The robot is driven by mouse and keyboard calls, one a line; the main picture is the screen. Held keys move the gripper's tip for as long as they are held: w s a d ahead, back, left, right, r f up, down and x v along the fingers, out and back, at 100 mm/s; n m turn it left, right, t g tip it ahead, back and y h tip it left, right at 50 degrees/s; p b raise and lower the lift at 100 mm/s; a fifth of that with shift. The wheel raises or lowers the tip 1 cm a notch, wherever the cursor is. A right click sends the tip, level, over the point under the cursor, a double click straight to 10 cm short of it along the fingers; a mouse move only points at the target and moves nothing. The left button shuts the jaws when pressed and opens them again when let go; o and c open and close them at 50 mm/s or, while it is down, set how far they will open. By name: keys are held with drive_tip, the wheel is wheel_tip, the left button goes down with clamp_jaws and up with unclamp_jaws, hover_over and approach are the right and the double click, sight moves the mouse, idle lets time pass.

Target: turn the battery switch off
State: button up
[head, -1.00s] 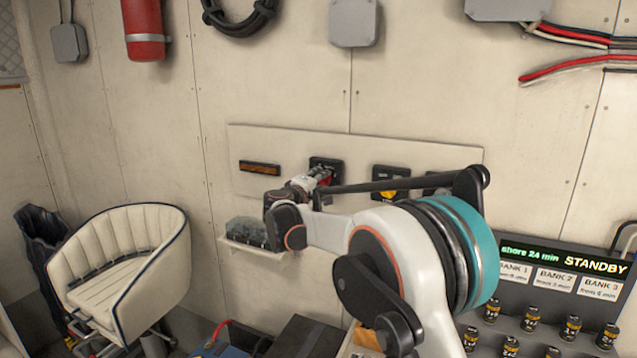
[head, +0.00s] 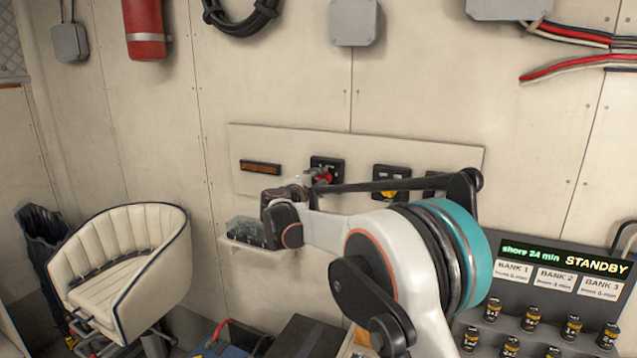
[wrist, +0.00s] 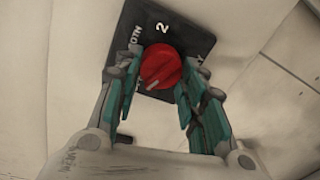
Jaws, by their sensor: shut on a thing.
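The battery switch is a red round knob (wrist: 161,66) on a black square plate (wrist: 185,25) with white lettering. A "2" and part of the word "BOTH" are readable in the wrist view; other marks are covered by the fingers. A short white mark on the knob points toward the bottom of the wrist picture. My gripper (wrist: 160,78) is shut on the knob, with a teal-padded finger on each side. In the head view the red knob (head: 324,177) shows small beside my gripper (head: 308,181), partly hidden by it.
A yellow-knobbed switch (head: 390,185) sits to the right on the same pale panel (head: 440,158). A brown strip display (head: 260,167) is to the left. A small shelf (head: 255,245) with a clear box is below. A white chair (head: 120,260) stands at left.

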drive_tip(key=o, duration=1.1)
drive_tip(key=shift+a, duration=0.1)
drive_tip(key=shift+c, duration=0.2)
drive_tip(key=shift+s, duration=0.1)
drive_tip(key=v, duration=1.1)
drive_tip(key=shift+s+a, duration=0.15)
drive_tip(key=shift+s, duration=0.25)
